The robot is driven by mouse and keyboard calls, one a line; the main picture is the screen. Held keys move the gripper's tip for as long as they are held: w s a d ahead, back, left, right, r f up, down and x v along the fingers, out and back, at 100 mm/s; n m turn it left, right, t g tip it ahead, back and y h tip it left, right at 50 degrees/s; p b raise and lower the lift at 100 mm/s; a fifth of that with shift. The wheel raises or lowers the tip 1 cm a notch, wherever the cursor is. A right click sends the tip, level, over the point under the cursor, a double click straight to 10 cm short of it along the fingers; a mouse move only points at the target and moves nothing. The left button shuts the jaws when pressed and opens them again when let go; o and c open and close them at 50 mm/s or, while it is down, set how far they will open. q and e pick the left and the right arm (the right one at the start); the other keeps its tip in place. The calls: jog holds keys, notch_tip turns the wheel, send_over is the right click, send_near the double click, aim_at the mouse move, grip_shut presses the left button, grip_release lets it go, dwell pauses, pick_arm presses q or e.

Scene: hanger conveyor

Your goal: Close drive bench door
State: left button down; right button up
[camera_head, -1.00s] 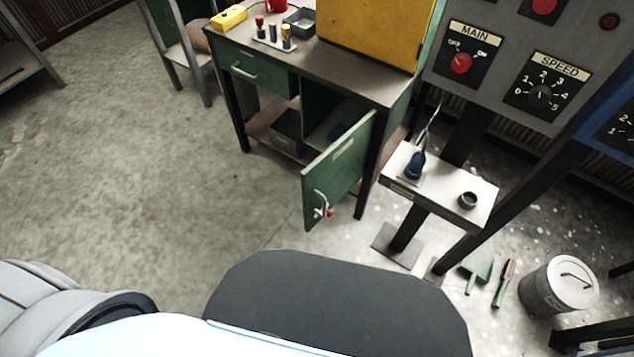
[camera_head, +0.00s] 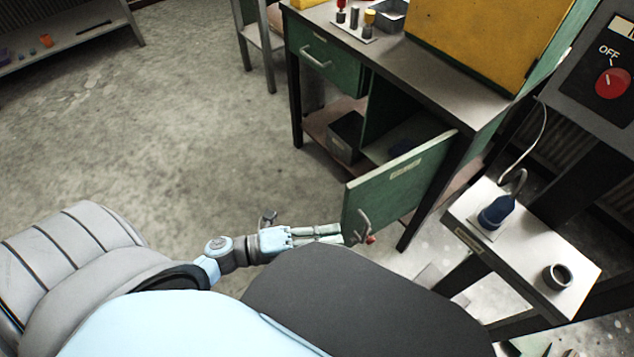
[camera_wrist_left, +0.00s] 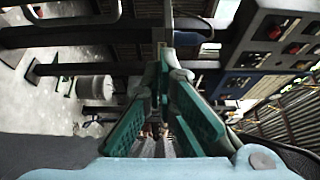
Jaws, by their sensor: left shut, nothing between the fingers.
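The green drive bench door (camera_head: 398,187) stands swung open in the head view, with a metal handle (camera_head: 362,228) and a small red part near its lower front corner. The compartment behind it is open to view under the bench (camera_head: 440,72). My left gripper (camera_head: 338,234) reaches in from the left, its fingertips beside the lower free edge of the door; I cannot tell whether they touch it. In the left wrist view the teal finger pads of the left gripper (camera_wrist_left: 162,75) come together at their tips with nothing between them. My right gripper is not in view.
A small stand (camera_head: 540,265) with a blue object (camera_head: 496,212) and a dark ring (camera_head: 557,277) stands to the right of the door. A grey bin (camera_head: 345,135) sits on the bench's lower shelf. The floor (camera_head: 190,110) left of the door is clear.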

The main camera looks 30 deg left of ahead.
aim_at(345, 216)
pick_arm(q)
jog(key=w, duration=0.3)
jog(key=w+b, duration=0.1)
jog(key=w, duration=0.1)
jog(key=shift+w+d, duration=0.3)
jog(key=shift+d, duration=0.1)
jog(key=shift+w+a+b, duration=0.1)
jog(key=shift+w+b, duration=0.05)
jog(key=shift+b, duration=0.15)
